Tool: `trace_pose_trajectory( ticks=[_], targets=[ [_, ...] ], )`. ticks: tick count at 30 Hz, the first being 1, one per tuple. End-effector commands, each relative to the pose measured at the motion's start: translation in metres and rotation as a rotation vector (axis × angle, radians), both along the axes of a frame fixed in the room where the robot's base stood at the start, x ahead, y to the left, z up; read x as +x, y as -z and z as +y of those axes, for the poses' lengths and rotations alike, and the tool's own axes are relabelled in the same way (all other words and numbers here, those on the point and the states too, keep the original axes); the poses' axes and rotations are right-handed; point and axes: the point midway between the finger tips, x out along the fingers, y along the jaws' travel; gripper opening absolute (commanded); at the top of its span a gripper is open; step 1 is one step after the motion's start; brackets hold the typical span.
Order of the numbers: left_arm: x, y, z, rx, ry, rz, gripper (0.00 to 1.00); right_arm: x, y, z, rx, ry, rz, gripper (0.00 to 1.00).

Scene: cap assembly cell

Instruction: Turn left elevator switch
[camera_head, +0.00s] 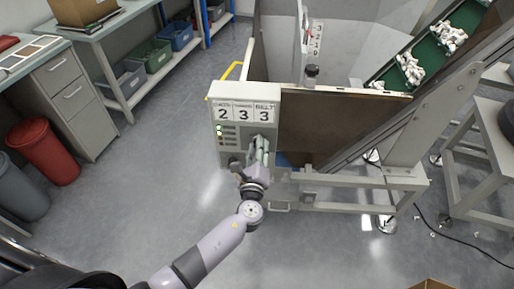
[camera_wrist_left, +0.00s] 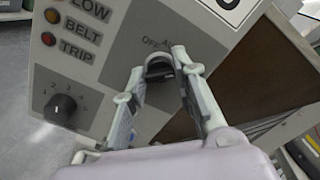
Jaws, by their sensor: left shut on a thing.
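The control panel (camera_head: 230,138) is a grey box on the front of the machine, with number displays reading 2, 3, 3 along its top. My left gripper (camera_head: 262,145) is at the panel's right side. In the left wrist view my left gripper (camera_wrist_left: 165,62) has its fingers on both sides of a dark switch knob (camera_wrist_left: 160,70) and is shut on it. The letters "OFF" and part of an "A" show above the knob. Another black knob (camera_wrist_left: 60,108) with numbers around it sits further left on the panel. My right gripper is not in view.
The hopper (camera_head: 330,125) has a brown front panel, with a sloping green conveyor (camera_head: 425,60) carrying white parts at the right. Shelves with bins (camera_head: 130,78) and a red trash bin (camera_head: 43,150) stand at the left. The floor in front is clear.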

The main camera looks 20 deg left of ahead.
Motion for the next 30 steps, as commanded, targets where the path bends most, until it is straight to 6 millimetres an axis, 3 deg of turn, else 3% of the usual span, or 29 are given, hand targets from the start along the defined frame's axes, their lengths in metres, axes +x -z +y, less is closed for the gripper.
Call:
trace_pose_trajectory(
  ticks=[4, 5, 13, 23, 30],
  targets=[
    [-0.001, 0.003, -0.001, 0.001, 0.003, 0.005, 0.00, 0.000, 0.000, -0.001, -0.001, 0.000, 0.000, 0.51],
    [-0.001, 0.003, -0.001, 0.001, 0.003, 0.005, 0.28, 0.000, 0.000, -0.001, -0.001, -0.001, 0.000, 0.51],
    [0.000, 0.001, 0.000, 0.000, 0.002, 0.002, 0.46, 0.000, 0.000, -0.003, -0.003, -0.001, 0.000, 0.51],
    [-0.002, 0.001, 0.000, 0.000, 0.001, 0.001, 0.46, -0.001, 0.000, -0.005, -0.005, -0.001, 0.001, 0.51],
    [-0.036, 0.002, -0.007, -0.001, 0.002, 0.003, 0.46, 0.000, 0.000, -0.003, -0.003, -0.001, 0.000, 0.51]
  ],
)
